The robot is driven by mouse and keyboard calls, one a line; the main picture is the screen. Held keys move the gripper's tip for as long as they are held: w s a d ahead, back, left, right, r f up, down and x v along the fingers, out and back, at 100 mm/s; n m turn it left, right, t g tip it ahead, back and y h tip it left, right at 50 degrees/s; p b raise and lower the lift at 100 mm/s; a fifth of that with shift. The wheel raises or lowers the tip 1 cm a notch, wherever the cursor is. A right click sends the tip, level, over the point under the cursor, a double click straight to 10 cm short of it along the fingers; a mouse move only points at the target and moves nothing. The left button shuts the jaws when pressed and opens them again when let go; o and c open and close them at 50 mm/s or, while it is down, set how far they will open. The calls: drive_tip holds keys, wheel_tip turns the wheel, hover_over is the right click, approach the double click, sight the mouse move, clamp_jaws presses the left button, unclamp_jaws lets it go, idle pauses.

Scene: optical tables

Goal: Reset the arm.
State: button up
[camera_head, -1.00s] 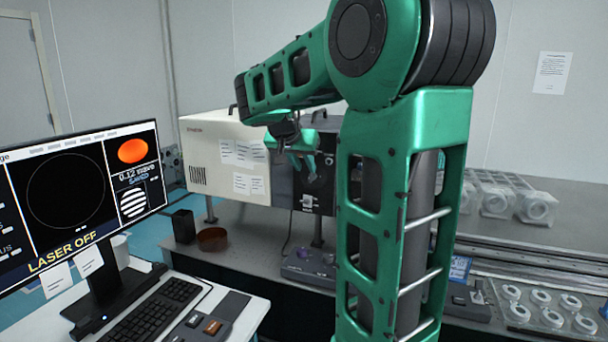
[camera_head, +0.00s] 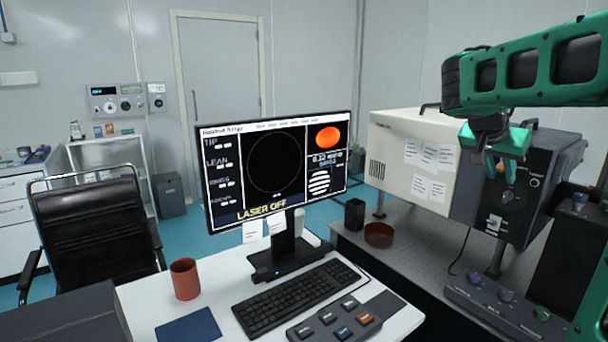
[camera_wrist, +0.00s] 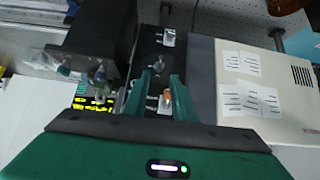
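My green arm (camera_head: 530,75) reaches in from the right edge of the head view. My gripper (camera_head: 499,172) hangs in front of the dark control panel (camera_head: 522,205) of the beige laser box (camera_head: 395,150). In the wrist view my gripper's two green fingers (camera_wrist: 162,78) stand apart with a gap between them. Knobs and switches of the panel (camera_wrist: 150,60) show behind them, and nothing is held. The head view does not clearly show whether the fingers touch the panel.
A monitor (camera_head: 275,165) reading "LASER OFF" stands on a white desk (camera_head: 140,300) with a keyboard (camera_head: 295,295), a button box (camera_head: 335,325) and a red mug (camera_head: 185,279). A black chair (camera_head: 95,235) stands left. A brown dish (camera_head: 379,235) sits on the optical table (camera_head: 430,260).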

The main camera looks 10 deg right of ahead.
drive_tip(key=s+a+f+n+g+y, duration=0.1)
drive_tip(key=s+a+f+n+y, duration=0.2)
drive_tip(key=s+a+f, duration=0.6)
drive_tip(key=s+a+f+n+g+y, duration=0.2)
drive_tip(key=s+a+f+n+y, duration=0.2)
drive_tip(key=s+a+f, duration=0.6)
drive_tip(key=s+f+y, duration=0.1)
drive_tip(key=s+f, duration=0.1)
drive_tip(key=s, duration=0.4)
drive_tip(key=shift+s+y, duration=0.15)
drive_tip(key=shift+y, duration=0.15)
drive_tip(key=shift+d, duration=0.1)
drive_tip(key=shift+w+f, duration=0.25)
drive_tip(key=shift+w, duration=0.4)
drive_tip(key=shift+c, duration=0.3)
